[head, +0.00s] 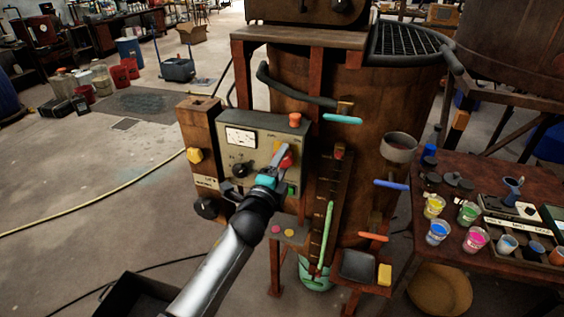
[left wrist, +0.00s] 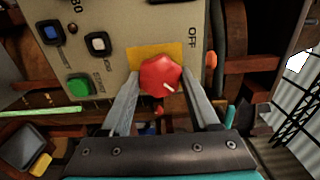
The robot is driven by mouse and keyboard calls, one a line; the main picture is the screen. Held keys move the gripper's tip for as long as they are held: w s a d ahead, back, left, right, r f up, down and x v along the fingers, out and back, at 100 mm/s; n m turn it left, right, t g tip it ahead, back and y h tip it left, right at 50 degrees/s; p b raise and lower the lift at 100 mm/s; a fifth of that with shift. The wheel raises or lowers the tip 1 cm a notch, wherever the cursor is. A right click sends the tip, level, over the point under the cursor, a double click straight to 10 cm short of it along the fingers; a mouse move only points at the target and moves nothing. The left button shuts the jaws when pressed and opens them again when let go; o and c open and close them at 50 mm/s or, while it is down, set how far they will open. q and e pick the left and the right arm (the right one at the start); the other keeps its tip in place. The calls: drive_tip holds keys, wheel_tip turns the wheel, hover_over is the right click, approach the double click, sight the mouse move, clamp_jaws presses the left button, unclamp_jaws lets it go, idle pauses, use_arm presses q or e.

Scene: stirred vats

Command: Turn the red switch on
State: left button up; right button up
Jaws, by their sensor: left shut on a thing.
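The red switch (left wrist: 160,75) is a rounded red knob with a white mark, on a yellow plate (left wrist: 141,54) on the grey control panel (head: 258,130). In the left wrist view the mark points to the lower right, and the word OFF stands above and right of the knob. In the head view the red switch (head: 287,158) is partly hidden behind my left gripper (head: 281,157). My left gripper is shut on the red switch, one finger on each side. My right gripper is in neither view.
The panel also carries a dial gauge (head: 240,138), a black knob (head: 242,169), an orange-red button (head: 295,119) and a green button (left wrist: 79,86). A rusty vat (head: 365,200) stands behind it. A table (head: 440,165) with paint cups is at right.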

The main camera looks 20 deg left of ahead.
use_arm(q)
drive_tip(key=o, duration=1.4)
drive_tip(key=shift+s, duration=0.15)
drive_tip(key=s, duration=1.5)
drive_tip(key=shift+a+b, duration=0.3)
drive_tip(key=shift+b, duration=0.1)
drive_tip(key=s+f+n+g+b, duration=0.3)
drive_tip(key=f, duration=1)
drive_tip(key=s+f+n+g+b, duration=0.2)
drive_tip(key=s+f, duration=0.1)
drive_tip(key=f, duration=1)
drive_tip(key=s+f+n+g+b, duration=0.3)
drive_tip(key=f, duration=1)
drive_tip(key=s+f+n+g+b, duration=0.2)
drive_tip(key=s+f+g, duration=0.1)
drive_tip(key=s+f, duration=0.5)
drive_tip(key=s+a+f+n+g+b, duration=0.1)
drive_tip(key=s+f+n+g+b, duration=0.1)
drive_tip(key=s+f, duration=0.6)
drive_tip(key=s+f+n+g+b, duration=0.2)
drive_tip(key=s+f+n+g, duration=0.2)
drive_tip(key=s+f, duration=0.5)
drive_tip(key=shift+s+a+y+b, duration=0.15)
drive_tip(key=shift+s+b, duration=0.05)
drive_tip(key=shift+s, duration=1.15)
drive_tip(key=shift+s+a+y+b, duration=0.1)
drive_tip(key=shift+s+y+b, duration=0.1)
drive_tip(key=shift+s, duration=1.1)
